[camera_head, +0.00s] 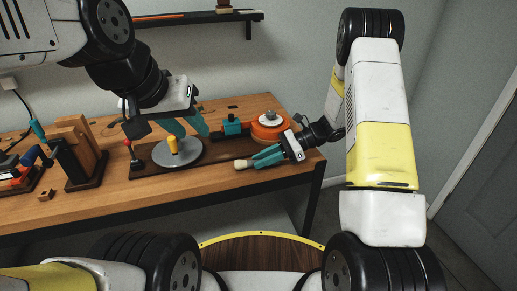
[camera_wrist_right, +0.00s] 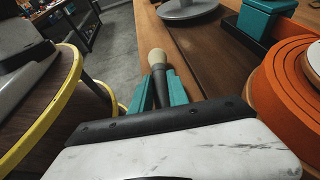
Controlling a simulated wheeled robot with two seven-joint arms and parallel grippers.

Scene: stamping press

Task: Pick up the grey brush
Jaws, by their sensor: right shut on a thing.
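The grey brush, with a cream rounded tip, shows its tip in the head view (camera_head: 241,164) and its grey body in the right wrist view (camera_wrist_right: 161,81). My right gripper (camera_head: 262,158) is shut on it, with a teal finger on either side and the tip pointing out ahead. The brush is at the front edge of the wooden bench; I cannot tell whether it touches the top. The rest of the handle is hidden by the gripper. My left gripper (camera_head: 187,126) is open and empty, its fingers apart above a grey disc.
A teal block (camera_head: 232,126) and an orange round part (camera_head: 267,132) stand behind the right gripper. A wooden stand (camera_head: 80,150) is at left.

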